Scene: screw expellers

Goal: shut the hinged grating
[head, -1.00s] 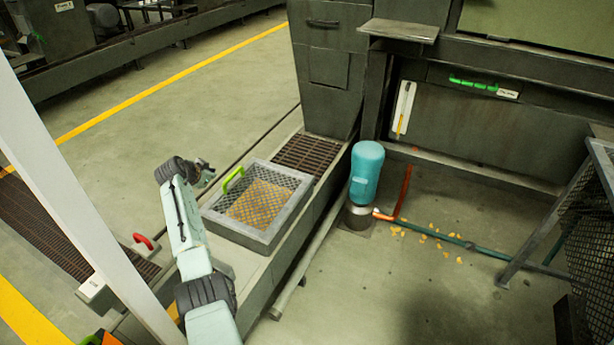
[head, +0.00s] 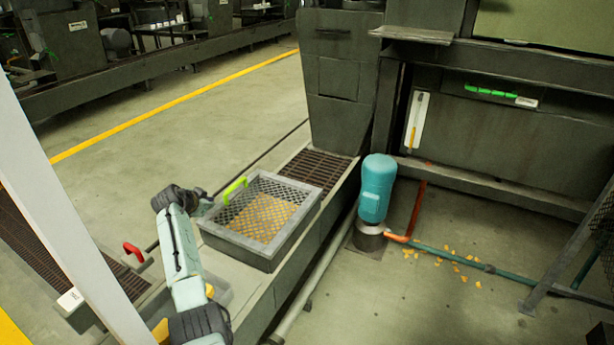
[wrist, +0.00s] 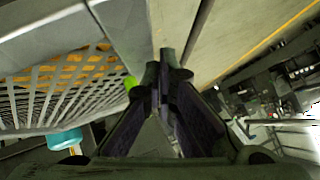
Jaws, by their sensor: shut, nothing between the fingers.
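The grating (head: 262,214) is a diamond mesh in a grey box-shaped frame on the low ledge, with yellow-orange pieces showing through it. Its bright green handle (head: 235,188) stands at the left side. I cannot tell how far the grating is tilted. My gripper (head: 207,196) is shut and empty, just left of the handle and close to the frame's left edge. In the wrist view the shut fingers (wrist: 166,68) point along the frame's outer side, with the mesh (wrist: 65,85) at left. A bit of the green handle (wrist: 130,83) shows beside the left finger; contact is unclear.
A teal motor (head: 376,188) stands on the floor right of the ledge, with an orange and green pipe beside it. A brown slatted grate (head: 315,169) lies behind the frame. A red handle (head: 133,252) is at lower left.

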